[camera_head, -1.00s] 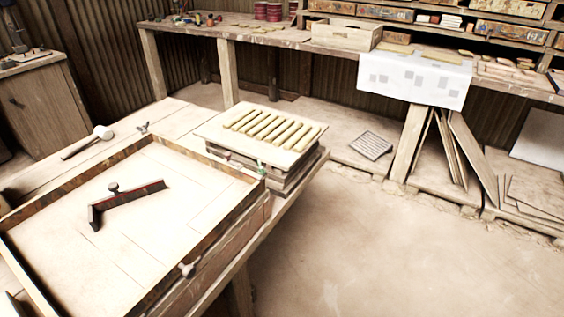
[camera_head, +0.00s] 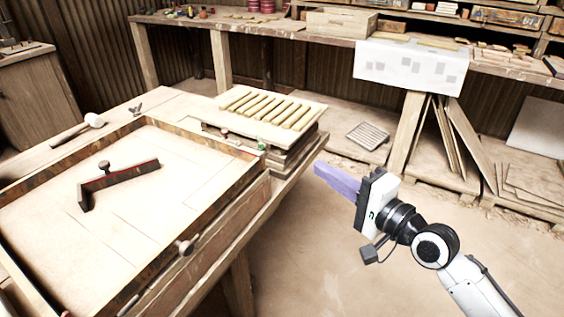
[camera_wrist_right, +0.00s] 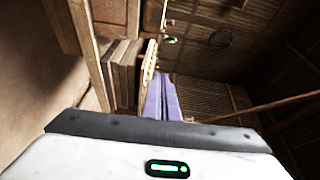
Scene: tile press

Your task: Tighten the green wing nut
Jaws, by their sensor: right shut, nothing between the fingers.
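The green wing nut (camera_head: 261,146) is small and sits at the far right corner of the wooden frame (camera_head: 222,200) on the workbench. My right gripper (camera_head: 319,169) has purple fingers and is shut and empty. It is over the floor to the right of the bench, apart from the nut, with its fingers pointing left toward the bench. In the right wrist view the fingers (camera_wrist_right: 160,80) lie together, and a small green spot (camera_wrist_right: 171,40) shows beyond them; I cannot tell if it is the nut. My left gripper is out of view.
A board with several yellowish bars (camera_head: 270,108) rests on a stack behind the nut. A dark angle piece (camera_head: 120,182) lies inside the frame. A grey wing nut (camera_head: 185,246) is on its near side, and a mallet (camera_head: 93,121) lies behind.

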